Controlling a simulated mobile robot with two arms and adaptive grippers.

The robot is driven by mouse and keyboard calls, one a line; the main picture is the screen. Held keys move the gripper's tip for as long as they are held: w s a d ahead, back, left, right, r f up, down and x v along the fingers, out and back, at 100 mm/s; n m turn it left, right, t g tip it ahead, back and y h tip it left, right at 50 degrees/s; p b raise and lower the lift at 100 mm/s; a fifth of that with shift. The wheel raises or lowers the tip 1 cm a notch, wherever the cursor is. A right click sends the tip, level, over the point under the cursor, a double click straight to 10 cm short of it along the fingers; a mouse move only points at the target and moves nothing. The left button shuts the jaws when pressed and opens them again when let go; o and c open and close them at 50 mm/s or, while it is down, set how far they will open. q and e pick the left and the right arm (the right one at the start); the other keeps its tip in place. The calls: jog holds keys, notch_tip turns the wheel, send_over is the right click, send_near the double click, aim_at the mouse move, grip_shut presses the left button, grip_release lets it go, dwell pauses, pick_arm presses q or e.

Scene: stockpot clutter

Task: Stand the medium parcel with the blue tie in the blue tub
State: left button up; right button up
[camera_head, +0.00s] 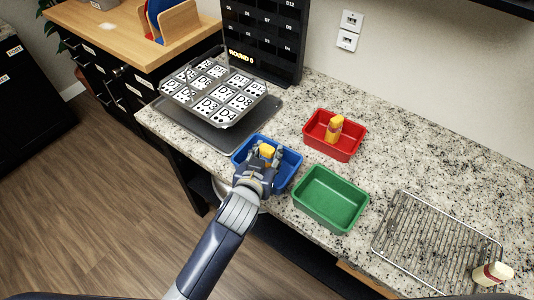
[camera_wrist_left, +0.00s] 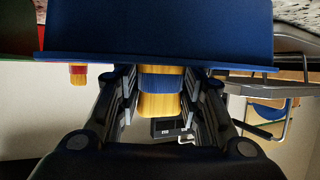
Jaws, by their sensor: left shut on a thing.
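The yellow parcel (camera_head: 267,150) is between the fingers of my left gripper (camera_head: 266,155), at the blue tub (camera_head: 292,171). In the left wrist view the parcel (camera_wrist_left: 159,103) shows a blue band around its middle, and my left gripper (camera_wrist_left: 160,95) is shut on it from both sides. The blue tub's wall (camera_wrist_left: 155,30) fills the top of that view and hides one end of the parcel. I cannot tell whether the parcel touches the tub's floor. My right gripper is not in view.
The red tub (camera_head: 348,149) holds another yellow parcel (camera_head: 334,129). The green tub (camera_head: 331,198) is empty, close beside the blue one. A wire rack (camera_head: 430,245) with a pale parcel (camera_head: 492,273) lies at right. A tray of marked cards (camera_head: 217,90) stands behind left.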

pick_arm(q)
jog(key=shift+f, duration=0.15)
jog(key=o, duration=1.1)
jog(key=shift+r, duration=0.3)
jog(key=shift+s, duration=0.3)
jog(key=b+v, duration=0.1)
jog(key=v, duration=1)
jog(key=shift+s+a+r, duration=0.1)
jog(key=shift+a+r, duration=0.05)
jog(key=shift+r, duration=0.05)
